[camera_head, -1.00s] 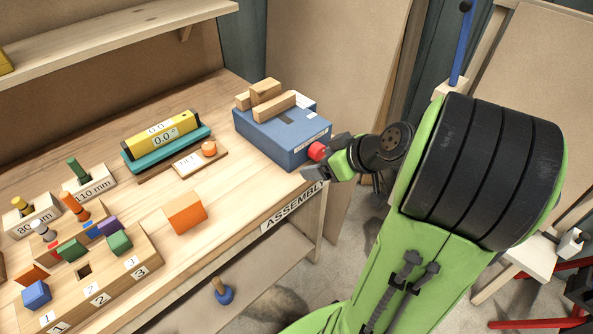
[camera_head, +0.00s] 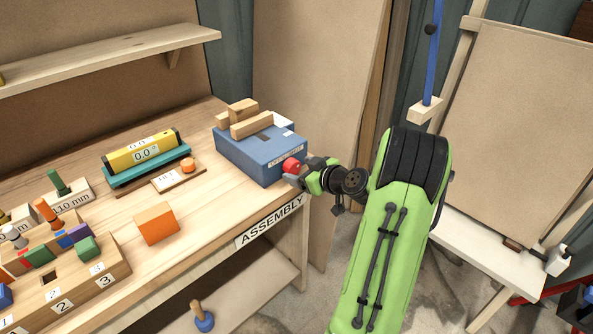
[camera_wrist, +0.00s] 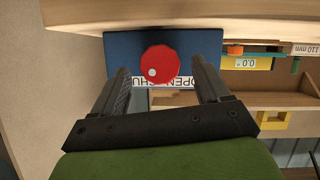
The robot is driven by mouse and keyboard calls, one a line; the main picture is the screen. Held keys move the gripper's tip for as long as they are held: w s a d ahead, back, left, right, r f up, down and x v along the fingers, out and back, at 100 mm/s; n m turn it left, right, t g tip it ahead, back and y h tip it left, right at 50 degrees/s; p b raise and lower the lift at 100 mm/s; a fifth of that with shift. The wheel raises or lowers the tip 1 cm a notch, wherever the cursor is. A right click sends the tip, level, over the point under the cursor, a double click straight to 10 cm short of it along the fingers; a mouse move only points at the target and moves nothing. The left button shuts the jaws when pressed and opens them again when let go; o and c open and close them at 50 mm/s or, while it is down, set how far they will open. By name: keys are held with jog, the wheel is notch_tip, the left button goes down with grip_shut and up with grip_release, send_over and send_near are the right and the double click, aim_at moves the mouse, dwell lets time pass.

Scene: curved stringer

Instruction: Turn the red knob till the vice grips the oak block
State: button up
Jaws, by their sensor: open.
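The blue vice (camera_head: 262,154) stands at the right end of the bench. Pale wooden pieces (camera_head: 252,124) lie on its top; one sits up between two others, and I cannot tell for sure which is the oak block or whether it is gripped. The red knob (camera_head: 291,165) is on the vice's front face. In the wrist view the knob (camera_wrist: 160,64) is round with a pale dot at its lower left, above a partly hidden label. My gripper (camera_head: 296,178) is open at the knob. Its fingers (camera_wrist: 160,76) are on either side of it, with gaps showing.
On the bench are an orange block (camera_head: 157,223), a yellow level (camera_head: 144,153) on a teal base, a small board with an orange knob (camera_head: 187,164), and a numbered wooden rack (camera_head: 118,262). A shelf (camera_head: 120,57) hangs above. Boards stand behind the vice.

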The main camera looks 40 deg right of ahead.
jog(key=shift+x, duration=1.15)
jog(key=c, duration=1)
jog(key=shift+f+b, duration=0.1)
jog(key=shift+b, duration=0.5)
jog(key=shift+c, duration=0.2)
jog(key=shift+m, duration=0.3)
jog(key=o, duration=1)
jog(key=shift+o, duration=0.2)
